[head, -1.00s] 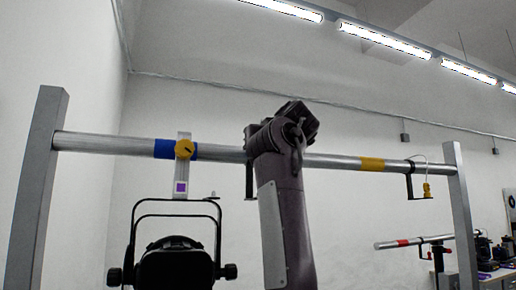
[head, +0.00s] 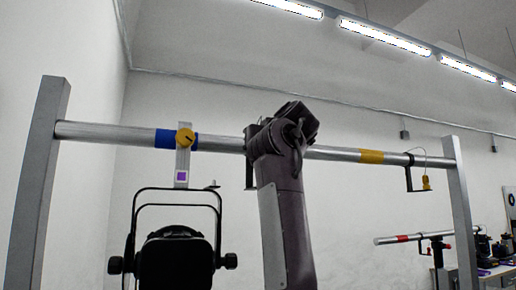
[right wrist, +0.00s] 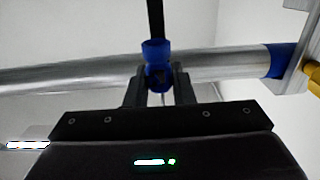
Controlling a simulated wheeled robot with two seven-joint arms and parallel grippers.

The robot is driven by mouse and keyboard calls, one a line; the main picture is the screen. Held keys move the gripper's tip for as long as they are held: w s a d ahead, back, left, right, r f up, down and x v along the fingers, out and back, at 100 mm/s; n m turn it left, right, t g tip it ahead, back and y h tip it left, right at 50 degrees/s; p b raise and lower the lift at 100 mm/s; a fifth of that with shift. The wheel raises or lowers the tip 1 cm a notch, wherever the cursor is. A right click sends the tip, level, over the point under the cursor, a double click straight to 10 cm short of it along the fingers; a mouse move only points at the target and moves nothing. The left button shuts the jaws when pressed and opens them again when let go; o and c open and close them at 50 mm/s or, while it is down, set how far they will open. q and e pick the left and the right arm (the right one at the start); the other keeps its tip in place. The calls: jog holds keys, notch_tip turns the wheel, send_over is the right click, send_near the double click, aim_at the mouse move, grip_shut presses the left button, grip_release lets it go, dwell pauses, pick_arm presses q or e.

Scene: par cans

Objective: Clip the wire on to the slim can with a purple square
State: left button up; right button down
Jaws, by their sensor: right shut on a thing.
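The can with a purple square (head: 177,262) is a black lamp with a looped yoke. It hangs at the left from a grey clamp (head: 183,160) with a yellow knob and the purple square, at the blue band of the bar. My right gripper (head: 297,120) is up at the bar, right of the can; its fingers are hard to make out in the head view. In the right wrist view my right gripper (right wrist: 160,90) is shut on a blue clip (right wrist: 154,53), just in front of the bar. The wire itself is mostly hidden. My left gripper is out of view.
The metal bar (head: 330,153) runs between two grey posts (head: 38,185). A bracket with a yellow clip (head: 426,183) hangs near the right post. A dark bracket (head: 250,175) hangs beside my right arm. A second bar with a red band (head: 401,239) stands lower right.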

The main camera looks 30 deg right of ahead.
jog(key=shift+f+b, duration=1.1)
jog(key=shift+f, duration=0.2)
jog(key=shift+w+a+f+p, duration=0.1)
jog(key=shift+w+a, duration=0.3)
jog(key=shift+a, duration=1.3)
jog(key=shift+w+a+f+p, duration=0.1)
jog(key=shift+w+a, duration=0.35)
jog(key=shift+a, duration=1.25)
jog(key=shift+w+a+p, duration=0.1)
jog(key=shift+w+a, duration=0.3)
jog(key=shift+a, duration=1.3)
jog(key=shift+f+b, duration=1)
jog(key=shift+f, duration=0.25)
jog(key=c, duration=1.2)
grip_release()
jog(key=shift+o, duration=0.2)
